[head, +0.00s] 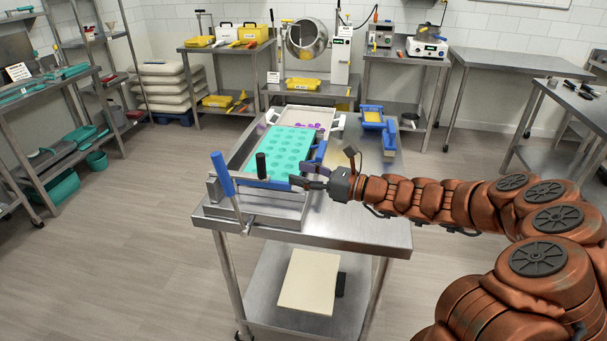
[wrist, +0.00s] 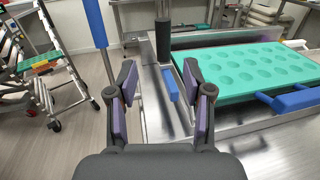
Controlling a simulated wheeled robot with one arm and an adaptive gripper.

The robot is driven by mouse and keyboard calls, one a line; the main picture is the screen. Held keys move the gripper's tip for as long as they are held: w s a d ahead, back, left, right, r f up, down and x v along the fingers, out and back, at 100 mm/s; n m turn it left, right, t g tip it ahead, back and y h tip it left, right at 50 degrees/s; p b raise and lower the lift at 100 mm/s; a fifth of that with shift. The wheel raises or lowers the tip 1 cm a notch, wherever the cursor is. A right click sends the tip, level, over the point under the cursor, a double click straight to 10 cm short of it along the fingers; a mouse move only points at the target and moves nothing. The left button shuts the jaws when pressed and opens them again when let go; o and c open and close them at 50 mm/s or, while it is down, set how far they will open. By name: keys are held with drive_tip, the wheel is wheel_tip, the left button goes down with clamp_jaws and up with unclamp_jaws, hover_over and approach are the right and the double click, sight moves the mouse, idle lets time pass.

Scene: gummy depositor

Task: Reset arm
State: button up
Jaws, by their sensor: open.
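My gripper (head: 300,184) is at the near right corner of the depositor on the steel table, at the end of my orange arm. In the wrist view my gripper (wrist: 164,98) is open, with its purple-padded fingers apart and nothing held between them. Beyond the fingers stand a black knob (wrist: 163,40) and a blue lever handle (wrist: 96,22). The lever handle also shows upright in the head view (head: 222,173). A teal mould tray (head: 284,150) with round cavities lies on the depositor frame, right of the fingers in the wrist view (wrist: 245,68).
A white tray (head: 337,124) with purple pieces lies behind the mould. Blue and yellow containers (head: 372,115) stand at the table's back right. The front right tabletop (head: 370,222) is clear. Shelving (head: 60,95) lines the left, and floor (head: 130,215) is open there.

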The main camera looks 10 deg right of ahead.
drive_tip(key=s+a+r+n+g, duration=0.4)
drive_tip(key=s+a+n+g, duration=0.2)
drive_tip(key=s+a+n, duration=0.3)
drive_tip(key=s+a+f+n+g+h, duration=0.1)
drive_tip(key=s+f+n+g+h, duration=0.2)
drive_tip(key=s+n, duration=0.75)
drive_tip(key=s+d+f+n+g+h, duration=0.1)
drive_tip(key=s+d+f+n+h, duration=0.1)
drive_tip(key=s+d+h, duration=0.4)
drive_tip(key=s+d+f+n+h, duration=0.2)
drive_tip(key=s+d+f+h, duration=0.2)
drive_tip(key=s+d, duration=1)
drive_tip(key=s+h, duration=0.2)
drive_tip(key=s, duration=0.1)
drive_tip(key=shift+s+f+g+h, duration=0.25)
drive_tip(key=shift+g+h, duration=0.05)
drive_tip(key=shift+g, duration=0.1)
